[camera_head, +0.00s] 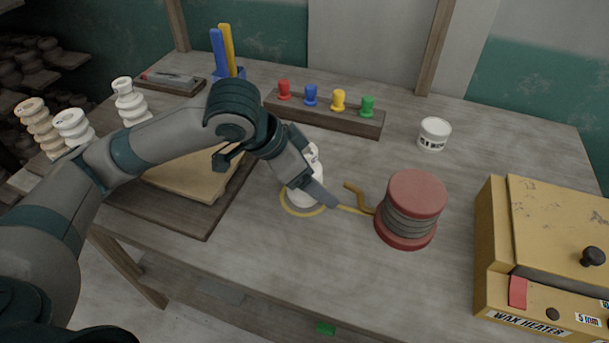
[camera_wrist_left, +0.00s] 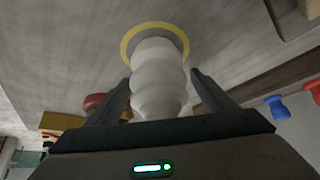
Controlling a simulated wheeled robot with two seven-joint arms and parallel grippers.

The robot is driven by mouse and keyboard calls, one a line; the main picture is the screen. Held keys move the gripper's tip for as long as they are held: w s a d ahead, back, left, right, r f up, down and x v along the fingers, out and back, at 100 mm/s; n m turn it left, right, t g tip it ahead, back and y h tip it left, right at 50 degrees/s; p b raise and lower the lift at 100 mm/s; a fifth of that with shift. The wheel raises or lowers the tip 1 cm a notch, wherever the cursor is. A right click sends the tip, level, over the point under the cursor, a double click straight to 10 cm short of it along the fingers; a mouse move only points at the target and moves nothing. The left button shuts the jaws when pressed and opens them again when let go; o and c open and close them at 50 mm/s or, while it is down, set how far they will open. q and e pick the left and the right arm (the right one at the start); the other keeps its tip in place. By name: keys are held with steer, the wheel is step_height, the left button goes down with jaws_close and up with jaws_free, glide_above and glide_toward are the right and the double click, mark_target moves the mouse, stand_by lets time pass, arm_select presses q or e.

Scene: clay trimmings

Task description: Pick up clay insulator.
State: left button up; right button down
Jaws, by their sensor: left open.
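A white ribbed clay insulator (camera_head: 304,195) stands upright inside a yellow ring marked on the table. My left gripper (camera_head: 322,178) is at it, and one finger hides part of it in the head view. In the left wrist view, the insulator (camera_wrist_left: 158,82) lies between the two fingers of the open left gripper (camera_wrist_left: 160,95). Small gaps seem to show on both sides, so the fingers do not clearly touch it. The yellow ring (camera_wrist_left: 127,42) and a grey disc show around its base. My right gripper is not in view.
A red spool of grey wire (camera_head: 410,208) stands just right of the insulator, with a brown hooked piece beside it. A yellow wax heater (camera_head: 545,250) is at the right. A peg rack (camera_head: 325,118) stands behind. More insulators (camera_head: 130,102) stand at the left, near a wooden board.

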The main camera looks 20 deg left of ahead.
mark_target(315, 145)
arm_select(q)
steer(key=c, duration=1.8)
steer(key=shift+o, duration=0.2)
steer(key=shift+r, duration=0.15)
step_height(315, 145, up, 10)
steer(key=shift+f+p, duration=0.1)
steer(key=shift+p, duration=0.2)
